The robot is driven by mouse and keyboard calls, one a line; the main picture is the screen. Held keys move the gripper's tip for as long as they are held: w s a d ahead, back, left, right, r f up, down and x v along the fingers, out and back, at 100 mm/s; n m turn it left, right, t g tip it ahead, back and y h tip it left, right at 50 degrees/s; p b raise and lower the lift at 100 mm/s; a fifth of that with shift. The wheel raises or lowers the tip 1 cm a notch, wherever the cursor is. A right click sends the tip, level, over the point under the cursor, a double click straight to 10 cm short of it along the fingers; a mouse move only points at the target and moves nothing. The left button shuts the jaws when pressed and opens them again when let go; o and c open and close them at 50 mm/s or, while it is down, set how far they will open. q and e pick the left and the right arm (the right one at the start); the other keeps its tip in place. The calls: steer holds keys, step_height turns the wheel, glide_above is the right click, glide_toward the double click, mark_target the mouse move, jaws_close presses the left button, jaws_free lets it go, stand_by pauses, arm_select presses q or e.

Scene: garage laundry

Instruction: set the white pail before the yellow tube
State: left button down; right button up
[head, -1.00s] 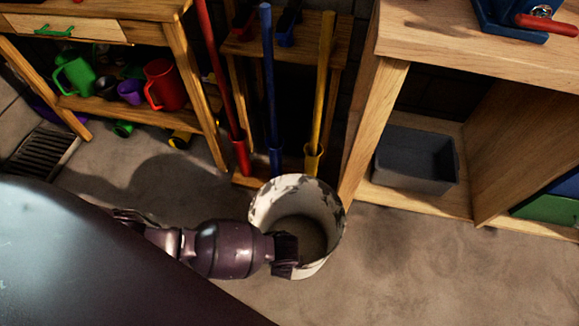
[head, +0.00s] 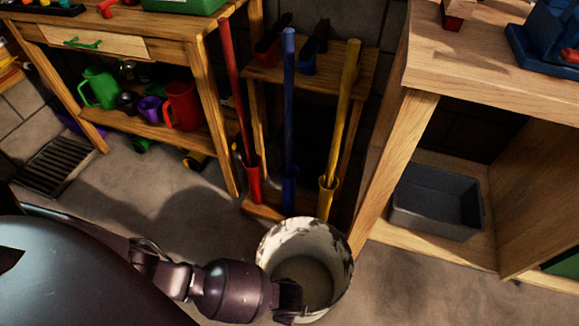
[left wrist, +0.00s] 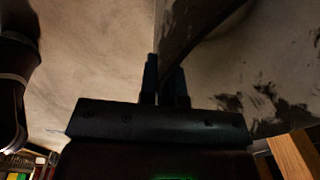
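The white pail (head: 340,252), with dark blotches, stands upright on the floor in front of the yellow tube (head: 327,194), slightly left of it in the head view. The yellow tube is a short holder at the base of a yellow pole. My left gripper (head: 289,298) is at the pail's near left rim. In the left wrist view its two fingers (left wrist: 166,82) are close together with the pail's wall (left wrist: 240,60) between them; it looks shut on that wall. My right gripper is in neither view.
A red tube (head: 251,180) and a blue tube (head: 289,190) stand left of the yellow one on a wooden rack. A wooden bench (head: 385,180) with a grey bin (head: 436,200) is close on the pail's right. A shelf with mugs (head: 182,105) is at left. Floor between is clear.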

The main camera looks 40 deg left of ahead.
arm_select(q)
steer(key=shift+w+f, duration=0.1)
steer(key=c, duration=1.3)
jaws_free()
steer(key=shift+c, duration=0.2)
steer(key=shift+r, duration=0.3)
steer(key=r+p, duration=0.2)
steer(key=r, duration=0.3)
steer(key=r+p, duration=0.3)
steer(key=r, duration=0.3)
steer(key=shift+s+d, duration=0.1)
steer(key=shift+s, duration=0.1)
steer(key=shift+s+r, duration=0.25)
steer(key=shift+r, duration=0.05)
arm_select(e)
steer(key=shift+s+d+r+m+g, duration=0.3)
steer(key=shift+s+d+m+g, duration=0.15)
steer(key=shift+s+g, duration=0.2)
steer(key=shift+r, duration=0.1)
